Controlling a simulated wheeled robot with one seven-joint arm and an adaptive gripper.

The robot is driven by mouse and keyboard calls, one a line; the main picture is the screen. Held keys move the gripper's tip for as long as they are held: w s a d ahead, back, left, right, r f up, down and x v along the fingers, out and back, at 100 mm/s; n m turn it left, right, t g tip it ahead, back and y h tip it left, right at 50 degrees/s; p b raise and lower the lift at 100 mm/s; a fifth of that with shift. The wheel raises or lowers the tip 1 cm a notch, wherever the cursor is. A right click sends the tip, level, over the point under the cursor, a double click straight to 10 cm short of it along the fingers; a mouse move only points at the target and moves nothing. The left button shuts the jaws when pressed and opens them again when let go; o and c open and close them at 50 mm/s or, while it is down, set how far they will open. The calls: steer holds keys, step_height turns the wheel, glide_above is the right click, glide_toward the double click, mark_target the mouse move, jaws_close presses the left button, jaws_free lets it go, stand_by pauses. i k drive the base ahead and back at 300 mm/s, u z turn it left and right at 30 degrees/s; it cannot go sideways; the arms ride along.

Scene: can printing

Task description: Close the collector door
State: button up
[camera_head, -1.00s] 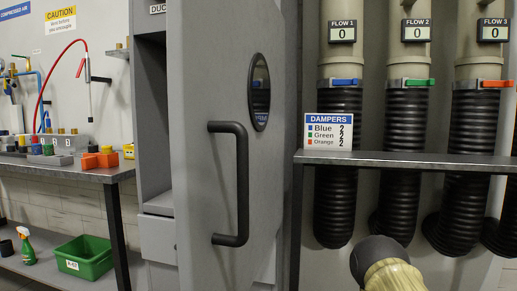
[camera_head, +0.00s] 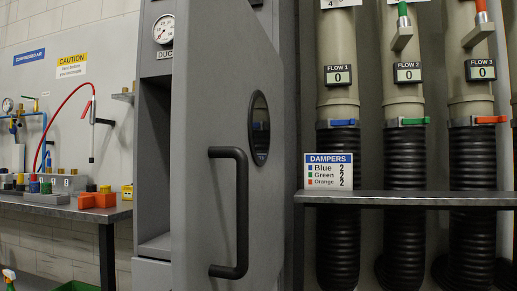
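The collector door (camera_head: 205,120) is a grey panel with an oval dark window (camera_head: 259,128) and a long black bar handle (camera_head: 241,212). It stands ajar, swung out from the grey collector cabinet (camera_head: 153,210). A dark opening (camera_head: 154,150) shows at the left of the door. My gripper is not in view, so its place relative to the handle cannot be told.
A workbench (camera_head: 90,209) with small blocks and a red hose stands at left. At right, a grey shelf (camera_head: 420,198) with a DAMPERS sign (camera_head: 328,171) runs before several black ribbed hoses (camera_head: 337,240). A pressure gauge (camera_head: 163,29) sits above the opening.

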mark_target(227, 160)
steer(key=z, duration=1.25)
steer(key=k, duration=1.2)
steer(key=u, duration=1.3)
